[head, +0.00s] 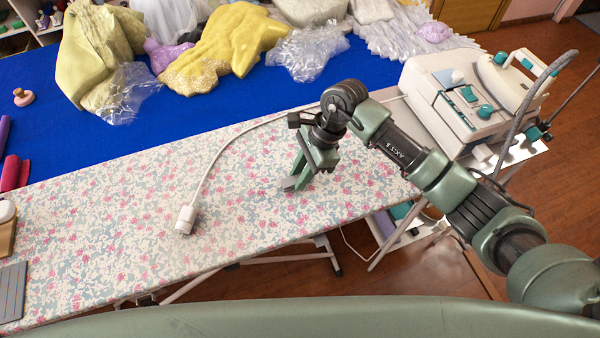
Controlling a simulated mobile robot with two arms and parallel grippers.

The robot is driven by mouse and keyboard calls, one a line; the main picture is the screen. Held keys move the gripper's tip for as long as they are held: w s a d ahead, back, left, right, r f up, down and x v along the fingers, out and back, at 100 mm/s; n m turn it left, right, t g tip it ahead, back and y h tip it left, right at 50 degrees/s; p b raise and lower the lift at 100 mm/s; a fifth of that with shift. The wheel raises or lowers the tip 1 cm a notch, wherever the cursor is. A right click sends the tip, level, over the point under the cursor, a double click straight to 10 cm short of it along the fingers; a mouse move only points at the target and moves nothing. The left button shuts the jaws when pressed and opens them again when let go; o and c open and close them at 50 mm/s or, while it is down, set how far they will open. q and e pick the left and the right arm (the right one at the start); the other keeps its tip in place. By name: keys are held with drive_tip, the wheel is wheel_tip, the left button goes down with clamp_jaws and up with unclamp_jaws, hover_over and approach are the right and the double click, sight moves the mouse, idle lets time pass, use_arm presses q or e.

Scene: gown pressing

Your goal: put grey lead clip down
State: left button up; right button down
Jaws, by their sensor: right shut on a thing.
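My right gripper (297,176) is over the middle of the floral ironing board (130,225), pointing down and to the left. It is shut on a small grey piece, which I take to be the grey lead clip (290,184). The fingers hide part of the clip, and I cannot tell whether it touches the board cover. My left gripper is not in view.
A white plug (186,218) lies on the board, its white cord (210,160) curving up behind my right gripper. A steam iron (515,80) sits on a white station (455,95) at right. Gowns in plastic, including a yellow gown (225,45), lie on the blue table (200,105).

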drive_tip(key=c, duration=1.2)
unclamp_jaws()
drive_tip(key=shift+c, duration=0.2)
drive_tip(key=shift+r, duration=0.1)
drive_tip(key=shift+w+d+r, duration=0.1)
drive_tip(key=shift+d+r, duration=0.05)
drive_tip(key=shift+r, duration=0.05)
drive_tip(key=b+v, duration=0.3)
drive_tip(key=v, duration=0.8)
drive_tip(key=shift+r, duration=0.25)
